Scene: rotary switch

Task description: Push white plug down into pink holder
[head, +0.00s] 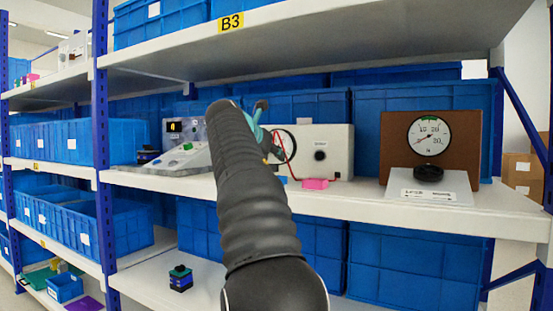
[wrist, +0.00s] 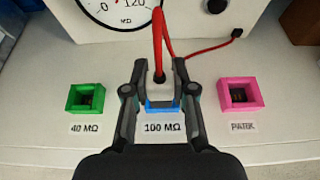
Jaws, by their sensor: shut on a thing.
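The pink holder (wrist: 240,94) is a square socket with a dark, empty-looking opening, right of my gripper and above a "PARK" label. It also shows in the head view (head: 315,184), at the front of the shelf. My gripper (wrist: 160,72) is shut on the white plug (wrist: 159,91), which has a red cable coming out of its top. The plug is at the blue holder (wrist: 162,107), labelled "100 MΩ". The fingers hide part of both, so I cannot tell whether the plug is seated in it or just above. In the head view my arm hides the plug.
A green holder (wrist: 85,97) labelled "40 MΩ" is on the left. The red cable (wrist: 205,48) runs to the white meter box (head: 325,150) behind. A brown gauge panel (head: 394,145) stands farther right. The shelf between the blue and pink holders is clear.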

